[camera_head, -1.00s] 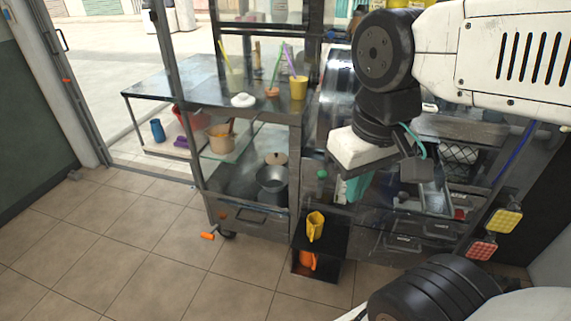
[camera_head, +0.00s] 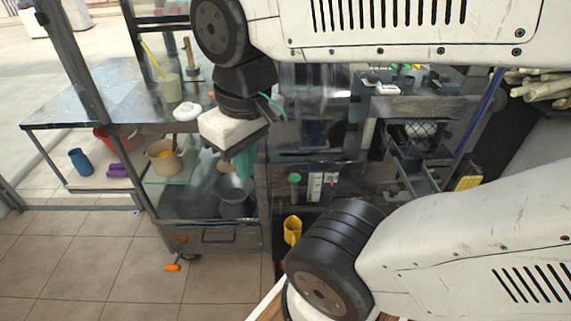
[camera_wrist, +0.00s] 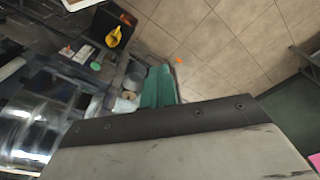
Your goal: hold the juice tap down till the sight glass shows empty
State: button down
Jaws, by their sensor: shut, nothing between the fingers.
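A green round-topped knob (camera_head: 294,179), which looks like the juice tap, stands on the front of the press cart. It also shows in the wrist view (camera_wrist: 96,66). White upright strips (camera_head: 315,186) are just right of it; I cannot tell whether one is the sight glass, nor read a level. A yellow jug (camera_head: 292,231) is below the knob, partly beside my arm; it shows in the wrist view (camera_wrist: 114,37). My gripper (camera_head: 245,163), with teal fingers, is shut and empty. In the head view it appears left of the knob, apart from it.
A metal pot (camera_head: 236,203) sits on the cart's lower shelf, left of the knob. A beige pot (camera_head: 165,157) and a blue cup (camera_head: 80,161) stand farther left. The tiled floor (camera_head: 90,260) at left is clear.

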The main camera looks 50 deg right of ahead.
jog(key=shift+w+d, duration=0.1)
jog(key=n+g, duration=0.1)
jog(key=n, duration=0.7)
send_over(295, 177)
notch_tip(295, 177, down, 17)
jog(key=shift+r, duration=0.15)
notch_tip(295, 177, down, 14)
